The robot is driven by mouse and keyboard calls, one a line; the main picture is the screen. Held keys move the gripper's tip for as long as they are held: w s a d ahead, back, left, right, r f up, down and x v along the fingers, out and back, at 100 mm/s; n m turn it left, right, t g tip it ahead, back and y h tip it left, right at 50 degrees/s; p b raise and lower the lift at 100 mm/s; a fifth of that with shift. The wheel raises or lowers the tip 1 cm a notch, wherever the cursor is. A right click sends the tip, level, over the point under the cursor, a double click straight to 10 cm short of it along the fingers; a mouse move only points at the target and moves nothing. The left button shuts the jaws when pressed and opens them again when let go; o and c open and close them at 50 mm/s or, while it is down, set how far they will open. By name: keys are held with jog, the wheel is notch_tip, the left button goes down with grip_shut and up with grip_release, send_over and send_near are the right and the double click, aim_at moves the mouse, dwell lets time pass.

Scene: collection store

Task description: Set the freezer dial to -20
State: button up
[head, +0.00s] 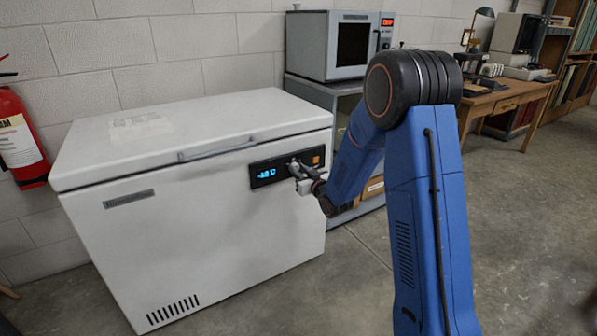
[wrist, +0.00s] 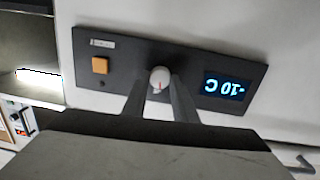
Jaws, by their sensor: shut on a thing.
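The white chest freezer (head: 200,225) stands against the wall with its lid shut. Its dark control panel (wrist: 133,57) is on the front, near the right end. The panel's lit display (wrist: 224,87) appears upside down in the wrist view and reads -10 C; in the head view the display (head: 266,173) is too small to read surely. My gripper (wrist: 160,92) is shut on the dial, one finger on each side. In the head view my gripper (head: 301,176) reaches the panel from the right.
An orange square button (wrist: 100,65) is on the panel beside the dial. A microwave-like oven (head: 345,45) stands on a grey cabinet right of the freezer. A red fire extinguisher (head: 18,140) hangs at the left. The floor (head: 530,220) at the right is clear.

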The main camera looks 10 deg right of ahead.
jog(key=shift+m, duration=1.1)
jog(key=o, duration=1)
jog(key=shift+o, duration=0.2)
jog(key=shift+s+d, duration=0.1)
